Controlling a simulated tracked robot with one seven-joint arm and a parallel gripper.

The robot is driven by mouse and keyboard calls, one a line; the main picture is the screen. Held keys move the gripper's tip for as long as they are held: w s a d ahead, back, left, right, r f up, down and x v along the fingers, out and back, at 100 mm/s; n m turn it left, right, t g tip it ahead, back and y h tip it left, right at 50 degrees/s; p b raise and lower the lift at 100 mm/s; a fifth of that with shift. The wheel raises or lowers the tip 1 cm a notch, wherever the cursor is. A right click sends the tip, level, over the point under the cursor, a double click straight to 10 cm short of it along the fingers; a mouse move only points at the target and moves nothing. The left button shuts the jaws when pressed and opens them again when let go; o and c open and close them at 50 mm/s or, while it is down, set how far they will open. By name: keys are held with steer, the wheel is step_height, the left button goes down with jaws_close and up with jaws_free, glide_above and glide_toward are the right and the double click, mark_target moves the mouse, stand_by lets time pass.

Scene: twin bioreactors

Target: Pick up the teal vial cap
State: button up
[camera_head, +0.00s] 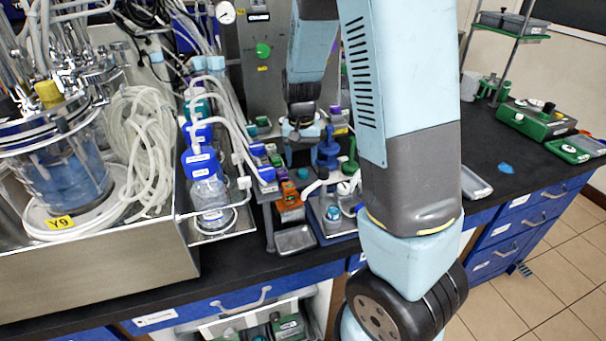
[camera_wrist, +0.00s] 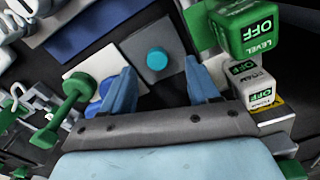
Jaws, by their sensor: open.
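The teal vial cap (camera_wrist: 157,59) shows in the wrist view as a small round disc on a dark grey square surface (camera_wrist: 150,37). My gripper (camera_wrist: 158,74) is open, with one pale blue finger to the left of the cap and one to the right. Both fingers look apart from the cap, and nothing is held. How far the cap lies below the fingertips is hard to tell. In the head view my gripper (camera_head: 302,130) is small, over the bench equipment behind my large arm link.
In the wrist view, a green and grey block marked OFF (camera_wrist: 247,35) stands close right of the fingers. A green knobbed part (camera_wrist: 77,90) is at left. In the head view, tubing and blue-capped bottles (camera_head: 203,170) crowd the left; the black bench (camera_head: 500,140) has free room at right.

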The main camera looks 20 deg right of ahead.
mark_target(303, 172)
steer(key=shift+d+f, duration=0.15)
steer(key=shift+f, duration=1)
steer(key=shift+d+f, duration=0.15)
steer(key=shift+f, duration=0.95)
steer(key=c, duration=1.1)
